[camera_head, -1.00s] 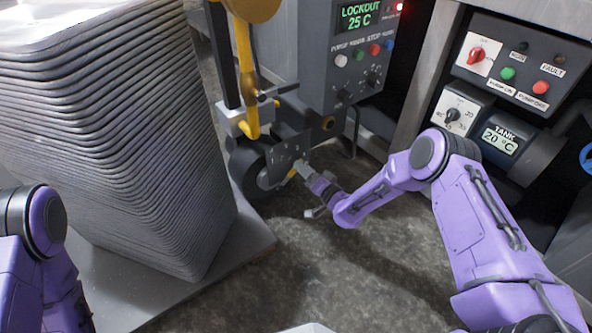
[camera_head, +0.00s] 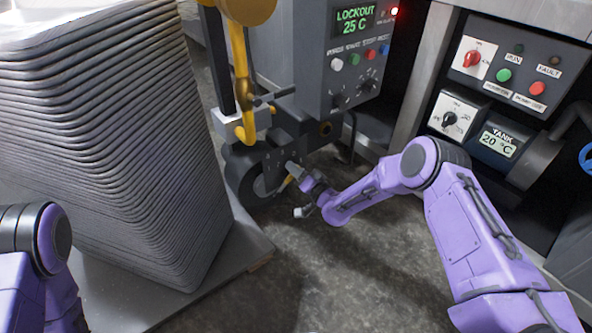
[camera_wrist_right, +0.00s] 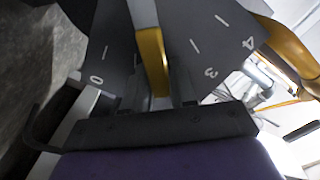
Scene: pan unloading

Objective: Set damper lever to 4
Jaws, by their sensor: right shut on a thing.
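The damper lever (camera_wrist_right: 152,62) is a yellow bar in front of a dark grey plate (camera_wrist_right: 120,30) with white ticks and numbers. In the right wrist view the 0 lies to its left, and the 3 and 4 lie to its right. The lever stands between the 0 and the 3, nearer the 3; any numbers behind it are hidden. My right gripper (camera_wrist_right: 166,98) is shut on the lever, with its fingers low in that view. In the head view the right gripper (camera_head: 293,172) is at the plate, low on the machine. My left gripper is out of view.
A tall stack of grey pans (camera_head: 100,120) stands at the left on a pale base (camera_head: 240,250). A control box (camera_head: 352,60) reads LOCKOUT 25 C. A panel with a red knob (camera_head: 472,58) and a TANK display is at the right. The floor (camera_head: 330,265) in front is clear.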

